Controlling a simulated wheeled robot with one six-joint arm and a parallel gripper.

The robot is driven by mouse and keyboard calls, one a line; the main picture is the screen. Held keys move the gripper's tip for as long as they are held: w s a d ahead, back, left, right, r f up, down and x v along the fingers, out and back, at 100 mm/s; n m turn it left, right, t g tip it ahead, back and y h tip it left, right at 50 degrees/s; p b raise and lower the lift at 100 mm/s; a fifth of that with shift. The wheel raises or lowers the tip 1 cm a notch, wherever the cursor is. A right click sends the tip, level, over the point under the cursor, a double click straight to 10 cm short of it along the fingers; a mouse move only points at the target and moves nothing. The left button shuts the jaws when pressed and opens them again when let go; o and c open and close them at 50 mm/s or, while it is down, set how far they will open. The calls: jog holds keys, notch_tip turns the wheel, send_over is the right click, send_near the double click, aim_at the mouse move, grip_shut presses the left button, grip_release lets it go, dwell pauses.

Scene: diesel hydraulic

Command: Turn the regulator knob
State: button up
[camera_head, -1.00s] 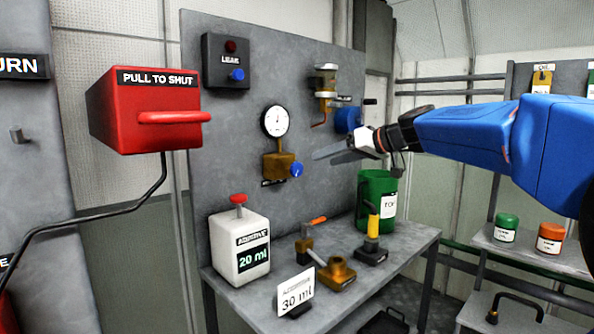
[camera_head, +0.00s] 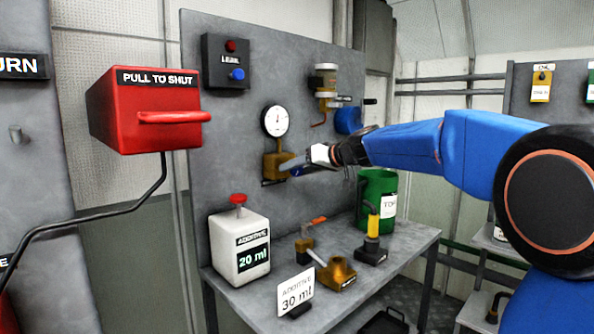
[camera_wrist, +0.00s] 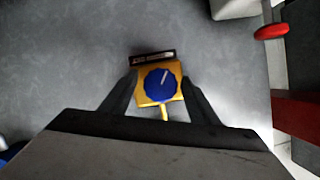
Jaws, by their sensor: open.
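The regulator is a brass block (camera_head: 273,166) on the grey upright panel, below a round white gauge (camera_head: 275,120). Its blue knob (camera_wrist: 161,85) has a white pointer line and faces the wrist camera. My gripper (camera_head: 294,165) is at the regulator; in the head view its fingers mostly hide the knob. In the wrist view my gripper (camera_wrist: 160,88) is open, with one dark finger on each side of the knob and brass block. Small gaps seem to show between the fingers and the knob; contact cannot be told.
A black box (camera_head: 227,61) with red and blue buttons is higher on the panel. A brass-and-glass unit (camera_head: 326,85) is at upper right. Below, the bench (camera_head: 335,312) holds a white additive jug (camera_head: 239,247), a green container (camera_head: 375,190) and brass fittings. A red pull-to-shut box (camera_head: 145,112) is at left.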

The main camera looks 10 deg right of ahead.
jog(key=c, duration=1)
jog(key=shift+c, duration=0.2)
jog(key=shift+m, duration=0.3)
jog(key=shift+m+g+y, duration=0.4)
jog(key=shift+m+y, duration=0.3)
jog(key=m+y, duration=0.2)
jog(key=m, duration=0.1)
jog(key=shift+f, duration=0.1)
jog(key=m+y, duration=0.1)
jog(key=m, duration=0.3)
jog(key=shift+y, duration=0.3)
jog(key=shift+m+t+y, duration=0.3)
jog(key=shift+m+y, duration=0.3)
jog(key=shift+m, duration=1)
